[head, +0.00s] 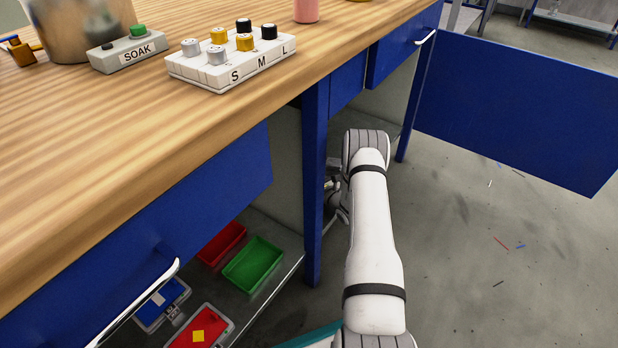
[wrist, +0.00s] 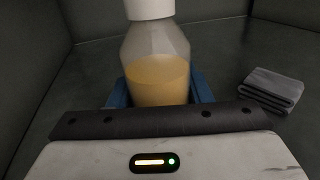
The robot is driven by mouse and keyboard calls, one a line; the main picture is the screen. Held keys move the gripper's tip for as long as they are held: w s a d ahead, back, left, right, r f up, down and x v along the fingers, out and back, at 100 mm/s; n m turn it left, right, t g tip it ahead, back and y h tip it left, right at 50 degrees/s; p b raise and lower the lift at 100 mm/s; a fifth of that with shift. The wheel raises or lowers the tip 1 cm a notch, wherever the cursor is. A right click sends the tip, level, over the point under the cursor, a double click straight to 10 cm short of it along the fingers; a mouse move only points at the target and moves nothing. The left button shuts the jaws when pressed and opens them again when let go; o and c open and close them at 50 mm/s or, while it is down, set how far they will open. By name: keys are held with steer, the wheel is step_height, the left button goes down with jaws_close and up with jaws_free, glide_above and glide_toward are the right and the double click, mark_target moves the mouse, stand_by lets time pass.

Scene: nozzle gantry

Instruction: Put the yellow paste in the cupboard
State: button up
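The yellow paste is a clear bottle (wrist: 157,75) with a white cap (wrist: 149,9), partly filled with yellow paste. It stands upright in the middle of the wrist view; the top of its cap is cut off. My gripper (wrist: 160,92) has its blue fingers on both sides of the bottle, close against it, and appears shut on it. In the head view my arm reaches into the open cupboard (head: 377,104) under the bench. My gripper is mostly hidden there behind a blue post, and the bottle is out of sight.
A folded grey cloth (wrist: 271,88) lies right of the bottle in the dark cupboard. The blue cupboard door (head: 515,110) stands open at the right. A blue post (head: 315,185) is close left of my arm. Red and green trays (head: 253,266) sit on a lower shelf.

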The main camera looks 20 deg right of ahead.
steer(key=o, duration=0.5)
steer(key=shift+c, duration=0.2)
steer(key=shift+s+r, duration=0.1)
steer(key=shift+r, duration=0.05)
steer(key=p+v, duration=0.4)
steer(key=v, duration=0.6)
steer(key=shift+s+d+r, duration=0.1)
steer(key=shift+s, duration=0.2)
steer(key=shift+s+d, duration=0.15)
steer(key=shift+s, duration=0.45)
